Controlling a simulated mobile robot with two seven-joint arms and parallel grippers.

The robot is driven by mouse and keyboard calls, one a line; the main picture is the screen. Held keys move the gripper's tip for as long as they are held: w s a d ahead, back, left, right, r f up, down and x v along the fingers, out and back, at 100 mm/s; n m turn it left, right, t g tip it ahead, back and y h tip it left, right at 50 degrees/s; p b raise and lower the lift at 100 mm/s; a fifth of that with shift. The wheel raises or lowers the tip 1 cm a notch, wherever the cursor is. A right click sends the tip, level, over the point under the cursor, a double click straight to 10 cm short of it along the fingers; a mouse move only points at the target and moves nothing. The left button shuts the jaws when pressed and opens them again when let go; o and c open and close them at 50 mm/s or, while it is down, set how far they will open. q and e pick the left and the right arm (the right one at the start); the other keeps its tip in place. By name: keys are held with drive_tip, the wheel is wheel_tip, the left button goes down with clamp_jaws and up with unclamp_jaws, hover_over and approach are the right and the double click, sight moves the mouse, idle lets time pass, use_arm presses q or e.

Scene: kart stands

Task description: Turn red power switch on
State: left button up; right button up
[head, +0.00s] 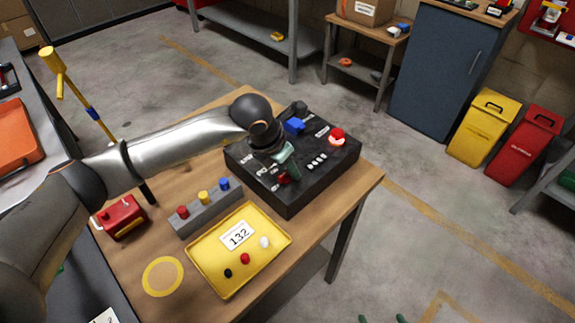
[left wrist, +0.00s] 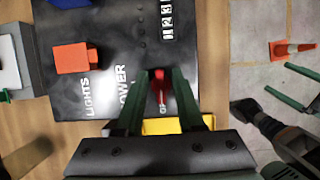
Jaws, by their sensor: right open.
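The black control panel (head: 318,180) lies on the wooden table. Its red power switch (head: 284,179) is a small lever near the panel's front edge, partly hidden by my left gripper (head: 287,164) in the head view. In the left wrist view the red lever (left wrist: 160,88) shows between the two green fingers of my left gripper (left wrist: 159,95), beside the POWER lettering. The fingers are apart, with a gap on each side of the lever. My right gripper (head: 385,319) shows only as green fingertips at the bottom of the head view, open and empty, off the table.
The panel also carries a blue knob (head: 294,125) and a red button (head: 338,134). In front are a yellow tray (head: 207,269), a grey block with coloured buttons (head: 207,212) and a red box (head: 122,217).

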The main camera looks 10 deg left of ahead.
use_arm(q)
clamp_jaws()
